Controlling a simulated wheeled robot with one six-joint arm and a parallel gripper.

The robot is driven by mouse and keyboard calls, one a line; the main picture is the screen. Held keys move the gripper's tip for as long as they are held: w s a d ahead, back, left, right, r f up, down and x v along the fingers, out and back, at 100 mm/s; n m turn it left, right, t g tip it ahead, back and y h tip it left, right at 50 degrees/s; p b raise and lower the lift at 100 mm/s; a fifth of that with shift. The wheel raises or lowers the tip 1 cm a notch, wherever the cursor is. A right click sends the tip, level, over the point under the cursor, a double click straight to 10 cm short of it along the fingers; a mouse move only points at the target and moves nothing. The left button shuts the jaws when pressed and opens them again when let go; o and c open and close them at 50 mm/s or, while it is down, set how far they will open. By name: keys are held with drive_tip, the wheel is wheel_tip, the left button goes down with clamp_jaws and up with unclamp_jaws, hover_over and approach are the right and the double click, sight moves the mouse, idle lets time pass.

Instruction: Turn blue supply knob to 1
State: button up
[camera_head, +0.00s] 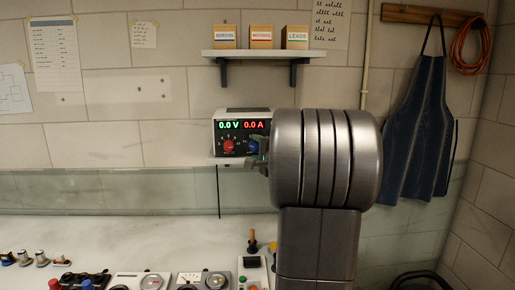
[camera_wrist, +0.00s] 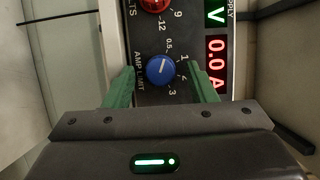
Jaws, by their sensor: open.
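The power supply (camera_head: 241,112) sits on a small shelf on the wall and reads 0.0 V and 0.0 A. Its blue knob (camera_wrist: 160,70), marked AMP LIMIT, has a scale with 0.5, 1, 2 and 3. The knob's white line seems to point near the 0.5 mark. My gripper (camera_wrist: 162,77) is open, its green fingers on either side of the blue knob with a gap to each side. In the head view the blue knob (camera_head: 252,146) is partly hidden by my gripper (camera_head: 260,158) and wrist.
A red knob (camera_head: 229,146) is beside the blue one; it also shows in the wrist view (camera_wrist: 155,4). A shelf (camera_head: 262,54) with three boxes hangs above. The bench (camera_head: 130,235) below carries several instruments at its front. A blue apron (camera_head: 415,140) hangs at right.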

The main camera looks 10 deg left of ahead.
drive_tip(key=c, duration=1)
drive_tip(key=shift+o, duration=0.2)
drive_tip(key=shift+f, duration=0.1)
drive_tip(key=shift+b, duration=0.4)
drive_tip(key=m+b, duration=0.1)
drive_tip(key=b, duration=0.2)
drive_tip(key=shift+f+m+t, duration=0.3)
drive_tip(key=shift+f, duration=0.1)
drive_tip(key=m+t+b, duration=0.1)
drive_tip(key=m+b, duration=0.2)
drive_tip(key=b, duration=0.3)
drive_tip(key=shift+f+y, duration=0.15)
drive_tip(key=shift+y, duration=0.15)
drive_tip(key=m+t+b, duration=0.1)
drive_tip(key=m+b, duration=0.3)
drive_tip(key=shift+a+t+b, duration=0.1)
drive_tip(key=shift+t+b, duration=0.2)
drive_tip(key=shift+b, duration=0.1)
drive_tip(key=shift+r+m+b, duration=0.2)
drive_tip(key=shift+m+b, duration=0.3)
drive_tip(key=shift+b, duration=0.05)
drive_tip(key=shift+r+t+h, duration=0.1)
drive_tip(key=shift+t+h, duration=0.3)
